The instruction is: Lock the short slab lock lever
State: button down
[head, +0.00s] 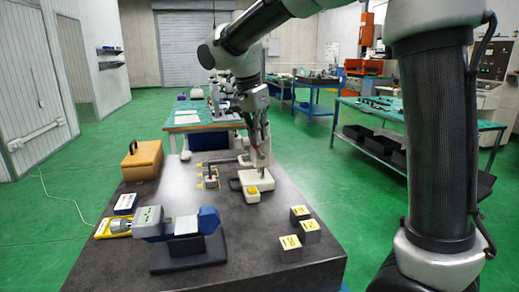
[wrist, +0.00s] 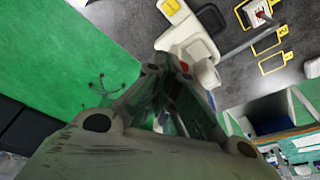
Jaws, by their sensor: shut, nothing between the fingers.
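My gripper (head: 258,147) points down over the far right part of the dark slab (head: 150,213). Its fingers are together with nothing between them; they also show in the wrist view (wrist: 168,72). Directly beyond the fingertips is a cream stand (head: 257,182) with a yellow pad on its base; it fills the upper middle of the wrist view (wrist: 205,73). A small red part (wrist: 184,67) shows right by the fingertips, and I cannot tell whether they touch. A grey bar (wrist: 246,42) runs out from the stand. I cannot make out the lock lever for certain.
A blue-grey device (head: 180,225) stands at the slab's near left. Several metal blocks with yellow labels (head: 290,243) sit at the near right. A yellow-brown box (head: 142,160) stands at the far left. The slab's middle is mostly clear.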

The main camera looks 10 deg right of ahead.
aim_at(248, 142)
jog(key=shift+a, duration=0.15)
jog(key=shift+a+f, duration=0.5)
jog(key=shift+a, duration=0.35)
jog(key=shift+a+f, duration=0.6)
jog(key=d+v, duration=0.1)
jog(key=v, duration=0.5)
jog(key=shift+w, duration=0.35)
jog(key=shift+d+r, duration=0.15)
